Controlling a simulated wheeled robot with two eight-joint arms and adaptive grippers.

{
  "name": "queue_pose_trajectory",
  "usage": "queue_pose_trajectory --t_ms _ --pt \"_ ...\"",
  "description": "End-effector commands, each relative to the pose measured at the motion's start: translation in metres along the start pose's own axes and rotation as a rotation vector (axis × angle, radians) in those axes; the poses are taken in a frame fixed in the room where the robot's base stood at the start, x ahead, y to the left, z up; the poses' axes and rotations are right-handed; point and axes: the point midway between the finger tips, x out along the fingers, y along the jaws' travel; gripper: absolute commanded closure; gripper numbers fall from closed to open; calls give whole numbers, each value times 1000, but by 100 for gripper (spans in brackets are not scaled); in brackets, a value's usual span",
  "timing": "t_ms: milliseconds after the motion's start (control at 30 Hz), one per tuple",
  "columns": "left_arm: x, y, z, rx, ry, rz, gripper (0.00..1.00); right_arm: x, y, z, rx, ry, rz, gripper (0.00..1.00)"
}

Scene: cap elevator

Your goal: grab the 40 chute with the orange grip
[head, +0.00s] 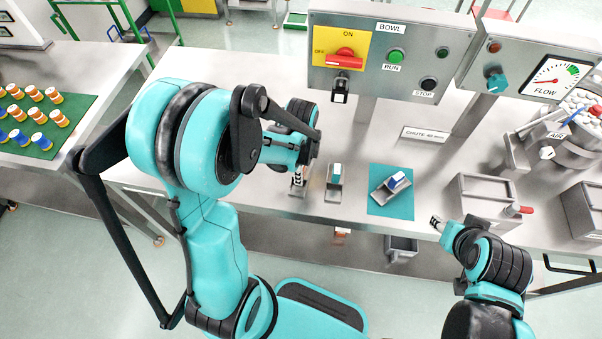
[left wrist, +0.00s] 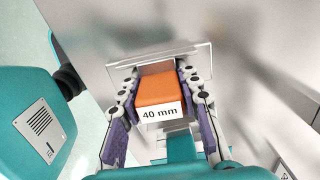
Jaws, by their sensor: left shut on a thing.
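The 40 chute shows in the left wrist view as an orange grip (left wrist: 158,88) with a white "40 mm" label on a metal plate (left wrist: 160,57). My left gripper (head: 300,165) is over the table's front part, shut on this orange grip, with a finger on each side of it. In the head view the gripper mostly hides the grip, and a metal part of the chute (head: 298,187) shows beneath. I cannot tell whether the chute still touches the table. My right gripper (head: 436,222) is at the front edge on the right; its fingers are too small to read.
Close to the right stands another metal chute (head: 334,190) with a teal-and-white grip. A blue-gripped chute (head: 397,181) lies on a teal mat (head: 391,208). A control panel (head: 388,55) stands behind. A metal bin (head: 485,190) is at right.

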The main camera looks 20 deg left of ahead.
Motion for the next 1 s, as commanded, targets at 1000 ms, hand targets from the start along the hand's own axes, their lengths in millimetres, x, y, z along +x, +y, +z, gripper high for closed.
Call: queue_pose_trajectory --t_ms 1000 --pt "-100 0 0 0 0 0 100 -25 0 -18 0 0 0 60"
